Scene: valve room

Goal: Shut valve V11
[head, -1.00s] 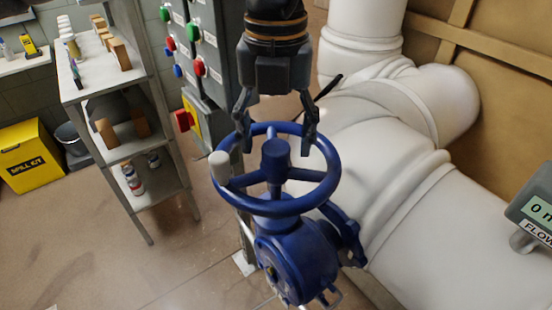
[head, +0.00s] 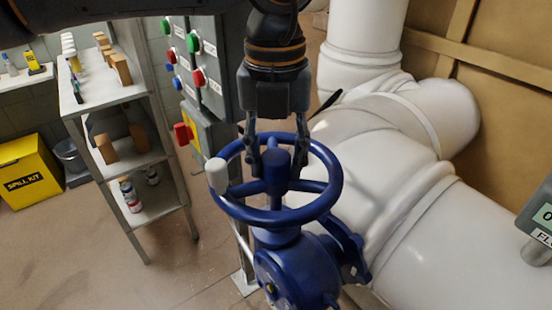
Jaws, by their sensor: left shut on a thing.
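A blue valve (head: 295,272) with a blue handwheel (head: 330,195) stands in front of the white pipes. The wheel has a raised central hub (head: 278,172), spokes and a pale grey handle (head: 217,176) upright on the left of its rim. No V11 label is readable on it. My left gripper (head: 277,155) comes down from above and is shut on the handwheel, at its far side just behind the hub. The hub partly hides the fingertips, so the exact part gripped is unclear. My right gripper is not in view.
Large white insulated pipes (head: 380,185) fill the right side. A grey control cabinet (head: 212,60) with coloured buttons stands behind left. A metal shelf (head: 140,92) holds small items, and a yellow spill kit box (head: 30,172) is at far left. A flow meter (head: 538,215) sits at the right edge.

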